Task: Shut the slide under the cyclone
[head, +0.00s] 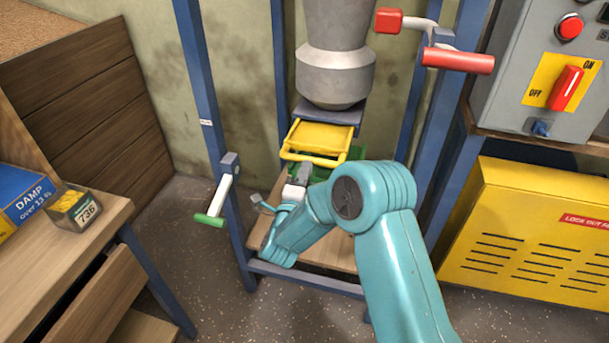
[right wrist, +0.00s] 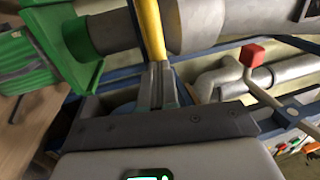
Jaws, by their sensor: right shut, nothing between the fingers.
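The grey cyclone (head: 335,72) hangs between the blue posts at the upper middle of the head view. Under its outlet the yellow slide (head: 320,137) sticks out towards me, with a yellow bar along its front. My right gripper (head: 304,172) is just in front of and below that bar, its fingers shut with nothing between them. In the right wrist view the yellow bar (right wrist: 151,32) shows just past the shut fingertips (right wrist: 158,70). I cannot tell whether they touch it. My left gripper is not in view.
A white crank with a green grip (head: 210,219) juts out at the left post, and a red-handled crank (head: 458,60) at the right. A grey switch box (head: 510,85) and a yellow louvred cabinet (head: 530,235) stand at the right. A wooden desk (head: 70,255) is at the left.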

